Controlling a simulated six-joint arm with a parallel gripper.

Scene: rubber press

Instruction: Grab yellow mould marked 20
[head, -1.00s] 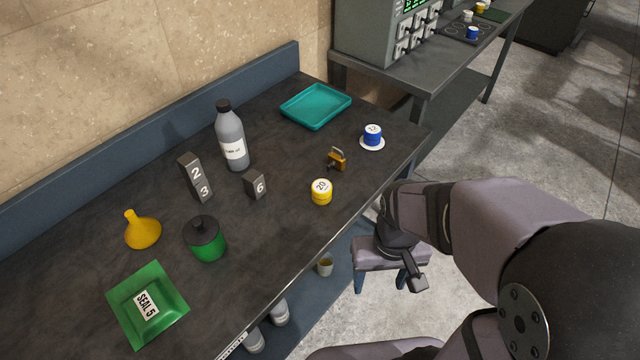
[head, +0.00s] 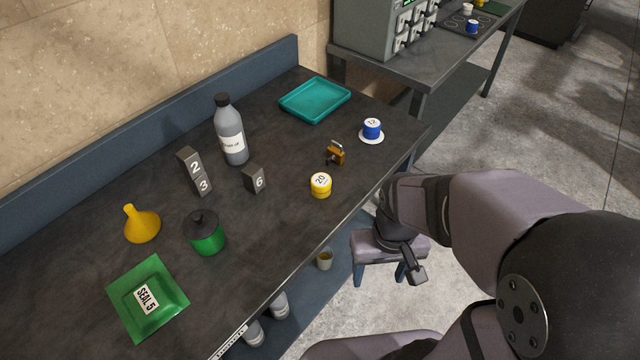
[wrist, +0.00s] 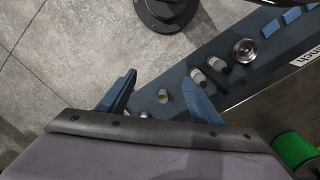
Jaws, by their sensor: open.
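The yellow mould marked 20 (head: 321,186) is a small round pot standing upright on the dark bench near its front edge, in the head view. Its lid label faces up.
A brass padlock (head: 336,153) and a blue mould marked 12 (head: 372,127) on a white disc stand behind the yellow mould. Block 6 (head: 254,180) is to its left.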

